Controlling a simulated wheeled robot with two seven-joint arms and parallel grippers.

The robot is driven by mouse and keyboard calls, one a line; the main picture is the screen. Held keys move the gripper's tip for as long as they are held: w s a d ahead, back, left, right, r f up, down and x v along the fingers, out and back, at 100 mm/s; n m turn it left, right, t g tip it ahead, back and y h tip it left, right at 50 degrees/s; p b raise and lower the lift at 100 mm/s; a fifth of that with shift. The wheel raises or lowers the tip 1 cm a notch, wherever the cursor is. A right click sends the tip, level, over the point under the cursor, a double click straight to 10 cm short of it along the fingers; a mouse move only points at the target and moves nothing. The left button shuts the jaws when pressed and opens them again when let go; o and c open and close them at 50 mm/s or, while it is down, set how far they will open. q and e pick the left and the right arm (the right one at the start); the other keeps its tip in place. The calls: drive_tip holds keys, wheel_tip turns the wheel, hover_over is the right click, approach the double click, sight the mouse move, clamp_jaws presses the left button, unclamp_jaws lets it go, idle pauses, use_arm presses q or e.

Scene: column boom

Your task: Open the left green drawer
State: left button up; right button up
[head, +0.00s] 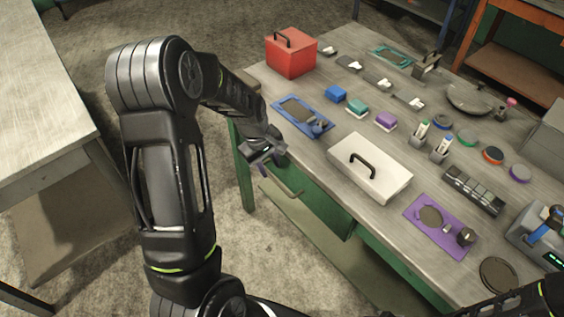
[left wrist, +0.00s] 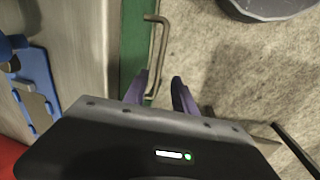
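The left green drawer (head: 318,203) is under the near edge of the workbench, and its front looks closed. Its metal bar handle (head: 284,190) sticks out from the front; the handle also shows in the left wrist view (left wrist: 159,50). My left gripper (head: 279,161) is at the drawer's left end, just above the handle and partly hiding it. In the left wrist view its two purple-grey fingers (left wrist: 160,82) are apart, with the near end of the handle between them or just beneath. I cannot tell whether they touch it. My right gripper is out of view.
The workbench (head: 325,98) carries a red box (head: 291,53), a white case (head: 370,166), a blue tray (head: 290,107) and several small items. A second green drawer (head: 398,262) is to the right. Floor (head: 270,255) in front is mostly clear. Another table (head: 40,90) stands left.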

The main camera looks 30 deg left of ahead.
sight(272, 177)
use_arm(q)
drive_tip(key=shift+a+r+n, duration=0.3)
drive_tip(key=shift+a+r, duration=0.4)
drive_tip(key=shift+r, duration=0.1)
drive_tip(key=shift+f, duration=0.1)
drive_tip(key=shift+w+d+f+p, duration=0.15)
drive_tip(key=shift+w+f, duration=0.15)
drive_tip(key=shift+f, duration=0.95)
drive_tip(key=shift+w+f+p, duration=0.1)
drive_tip(key=shift+w+f, duration=0.15)
drive_tip(key=shift+f, duration=1.05)
drive_tip(key=shift+w+d+f+p, duration=0.15)
drive_tip(key=shift+w+f, duration=0.15)
drive_tip(key=shift+f, duration=0.95)
drive_tip(key=shift+c, duration=0.3)
clamp_jaws()
